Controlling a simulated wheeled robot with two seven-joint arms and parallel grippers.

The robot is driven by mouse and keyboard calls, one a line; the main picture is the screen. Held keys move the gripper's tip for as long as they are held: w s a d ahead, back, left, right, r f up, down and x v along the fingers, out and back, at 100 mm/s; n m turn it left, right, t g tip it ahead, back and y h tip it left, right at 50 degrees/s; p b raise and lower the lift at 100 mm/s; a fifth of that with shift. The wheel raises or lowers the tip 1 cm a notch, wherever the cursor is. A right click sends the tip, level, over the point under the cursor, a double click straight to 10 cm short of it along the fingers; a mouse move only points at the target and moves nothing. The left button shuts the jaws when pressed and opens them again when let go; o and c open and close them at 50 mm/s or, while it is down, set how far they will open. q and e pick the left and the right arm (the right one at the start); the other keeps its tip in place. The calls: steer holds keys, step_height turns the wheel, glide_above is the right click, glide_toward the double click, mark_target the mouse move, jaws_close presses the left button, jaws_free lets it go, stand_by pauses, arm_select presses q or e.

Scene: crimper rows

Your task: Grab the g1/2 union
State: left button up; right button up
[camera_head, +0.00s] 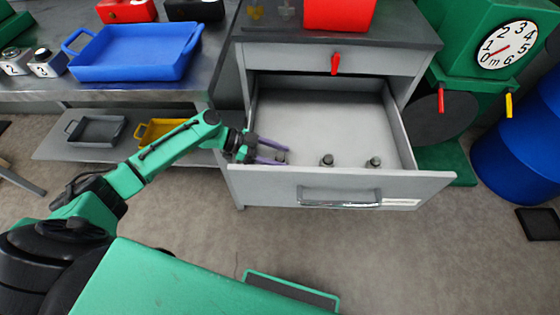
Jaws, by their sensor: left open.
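An open grey drawer (340,108) holds several small dark metal fittings in a row near its front wall. One fitting (281,156) is at the left, one (327,160) in the middle and one (374,162) at the right. They are too small to tell which is the g1/2 union. My left gripper (283,156) reaches into the drawer from the left, low over its front left part. Its purple fingers are open, one on each side of the left fitting, which is partly hidden. Contact cannot be told. My right gripper is not in view.
The drawer's front wall (260,190) and side walls bound the space around the gripper. A closed drawer with a red tag (335,62) is above. A blue tray (130,68) stands on the left bench. The drawer's middle and back are bare.

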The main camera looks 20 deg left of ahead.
arm_select(q)
steer(key=shift+w+d+f, duration=0.1)
steer(key=shift+d, duration=0.1)
jaws_close()
